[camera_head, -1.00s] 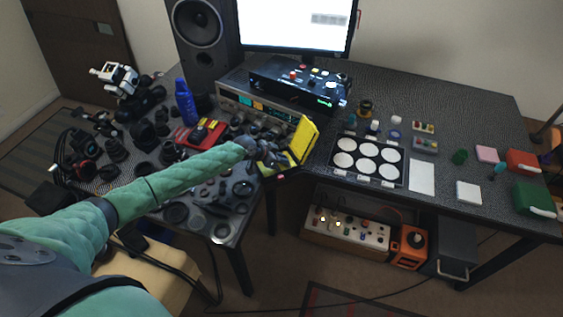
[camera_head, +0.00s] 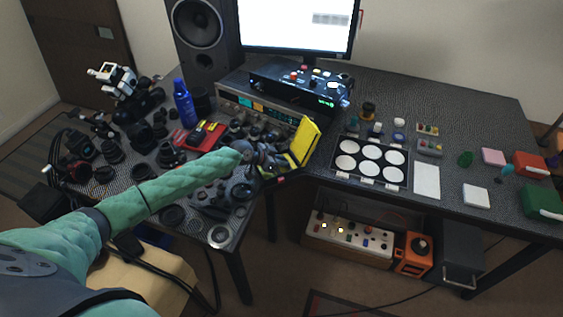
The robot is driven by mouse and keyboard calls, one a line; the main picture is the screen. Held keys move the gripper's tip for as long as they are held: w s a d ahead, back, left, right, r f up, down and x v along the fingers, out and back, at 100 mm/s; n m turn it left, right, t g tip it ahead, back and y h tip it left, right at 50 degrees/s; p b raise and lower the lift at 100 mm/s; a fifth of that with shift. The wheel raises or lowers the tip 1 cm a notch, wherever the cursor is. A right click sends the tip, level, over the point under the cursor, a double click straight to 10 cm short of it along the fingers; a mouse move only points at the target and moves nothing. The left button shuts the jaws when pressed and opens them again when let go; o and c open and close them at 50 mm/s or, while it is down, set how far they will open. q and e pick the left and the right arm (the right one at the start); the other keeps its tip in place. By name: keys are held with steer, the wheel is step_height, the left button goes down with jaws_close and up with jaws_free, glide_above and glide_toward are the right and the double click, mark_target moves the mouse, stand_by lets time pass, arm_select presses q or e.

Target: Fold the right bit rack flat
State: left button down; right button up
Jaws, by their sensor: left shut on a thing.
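A small yellow case (camera_head: 305,143) stands open near the front edge of the desk, at the middle of the camera_head view. Its yellow lid stands up on the right side. My left gripper (camera_head: 277,161) reaches in from the left, low over the case and left of the lid. It is shut on a small dark part in the case, which looks like the right bit rack. The fingers and the wrist hide most of this rack and the case floor, so its exact tilt cannot be told. My right gripper is out of view.
A red case (camera_head: 205,134) and many dark lens parts crowd the desk left of the yellow case. An instrument box (camera_head: 262,108) stands behind it. A tray with white discs (camera_head: 369,161) lies to the right.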

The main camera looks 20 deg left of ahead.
arm_select(q)
steer(key=c, duration=1.4)
jaws_free()
steer(key=shift+o, duration=0.2)
steer(key=shift+a, duration=0.1)
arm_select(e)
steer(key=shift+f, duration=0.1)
arm_select(q)
steer(key=shift+s+a+r, duration=0.15)
steer(key=shift+a, duration=0.05)
steer(key=b+v, duration=0.2)
steer(key=v, duration=0.3)
steer(key=shift+s+a, duration=0.15)
steer(key=shift+b+v, duration=0.5)
steer(key=shift+v, duration=0.4)
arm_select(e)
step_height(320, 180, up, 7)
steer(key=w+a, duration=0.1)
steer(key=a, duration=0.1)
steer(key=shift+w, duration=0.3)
arm_select(q)
steer(key=shift+r, duration=0.1)
